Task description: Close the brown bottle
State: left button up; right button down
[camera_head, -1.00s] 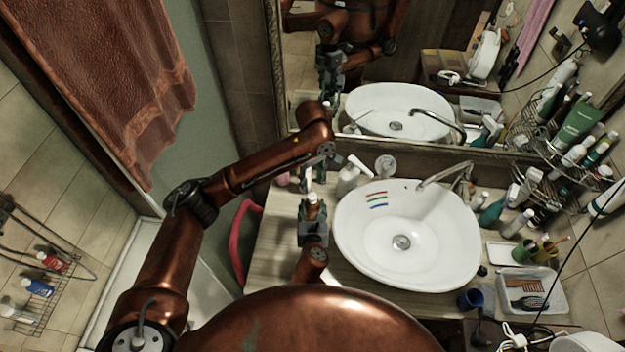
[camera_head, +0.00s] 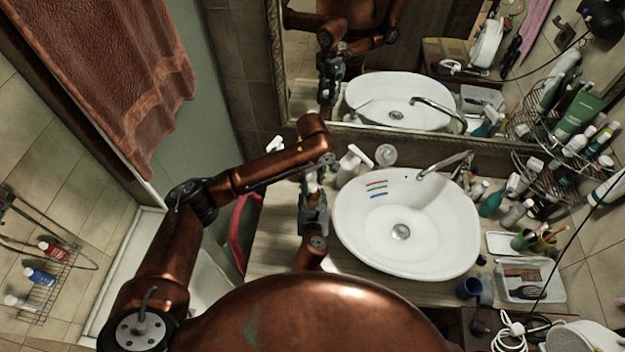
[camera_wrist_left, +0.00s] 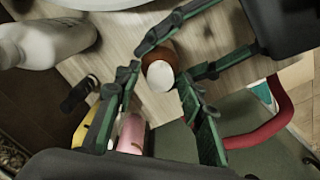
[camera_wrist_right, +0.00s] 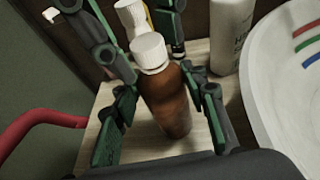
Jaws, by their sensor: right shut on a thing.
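The brown bottle (camera_wrist_right: 168,100) stands upright on the wooden counter, with a white cap (camera_wrist_right: 150,52) on its top. Whether the cap is fully seated, I cannot tell. My right gripper (camera_wrist_right: 165,110) is shut on the bottle's body, one finger on each side. My left gripper (camera_wrist_left: 158,85) points down over the bottle from above. It is open, with its fingers either side of the cap (camera_wrist_left: 161,76) and visible gaps between. In the head view my left gripper (camera_head: 313,182) sits just above my right gripper (camera_head: 313,215), and the arms mostly hide the bottle.
A white spray bottle (camera_head: 350,166) and the basin (camera_head: 400,250) stand right of the grippers. A pink bottle (camera_wrist_left: 131,132) and a yellow item (camera_wrist_left: 86,128) are close behind the brown bottle. A mirror (camera_head: 350,70) is behind the counter; a red hose-like loop (camera_head: 238,235) is at left.

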pick_arm(q)
jog(key=shift+c, duration=0.7)
grip_shut()
